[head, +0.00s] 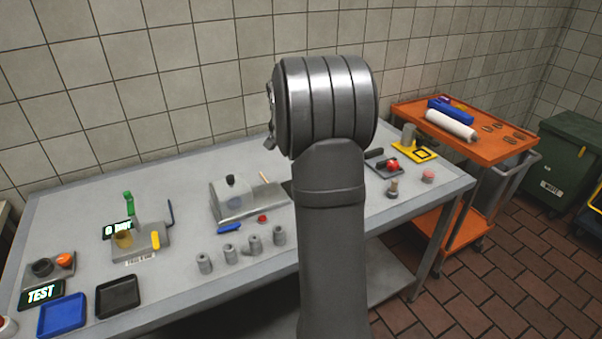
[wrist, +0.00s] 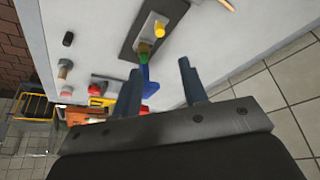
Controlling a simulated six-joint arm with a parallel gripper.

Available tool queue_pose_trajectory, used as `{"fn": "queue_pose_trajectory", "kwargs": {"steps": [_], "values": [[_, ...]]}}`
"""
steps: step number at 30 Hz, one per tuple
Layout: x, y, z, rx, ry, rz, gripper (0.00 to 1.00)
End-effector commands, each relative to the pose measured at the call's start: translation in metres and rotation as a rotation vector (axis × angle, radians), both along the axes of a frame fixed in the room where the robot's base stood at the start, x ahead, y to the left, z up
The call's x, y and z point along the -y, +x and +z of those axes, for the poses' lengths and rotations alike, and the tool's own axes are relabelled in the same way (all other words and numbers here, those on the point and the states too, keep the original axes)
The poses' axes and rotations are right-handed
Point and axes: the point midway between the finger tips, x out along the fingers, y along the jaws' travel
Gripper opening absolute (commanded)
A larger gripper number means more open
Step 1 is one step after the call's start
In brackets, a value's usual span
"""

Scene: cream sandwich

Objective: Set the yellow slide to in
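In the wrist view, a yellow knob (wrist: 160,29) stands on a pale strip set in a dark plate (wrist: 128,47); it looks like the yellow slide. A green piece (wrist: 143,51) is near one end of that strip. I cannot tell the slide's setting. The plate seems hidden behind my arm in the head view. My gripper (wrist: 160,84) is open and empty, with its two fingers apart and the knob beyond them, not touched. A blue piece (wrist: 150,79) shows between the fingers, farther off. The gripper cannot be seen in the head view.
Several grey cylinders (head: 254,243) stand near the table's front middle. A red knob (head: 392,165) and a yellow plate (head: 403,154) are at the right, before an orange trolley (head: 489,150).

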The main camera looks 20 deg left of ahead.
Motion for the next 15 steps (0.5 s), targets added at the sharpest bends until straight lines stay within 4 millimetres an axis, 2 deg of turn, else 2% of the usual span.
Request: {"fn": "queue_pose_trajectory", "kwargs": {"steps": [3,15], "values": [[0.0,0.01,-0.025,-0.003,-0.002,-0.001,0.39],[0.001,0.043,-0.104,-0.003,-0.001,0.0,0.39]]}}
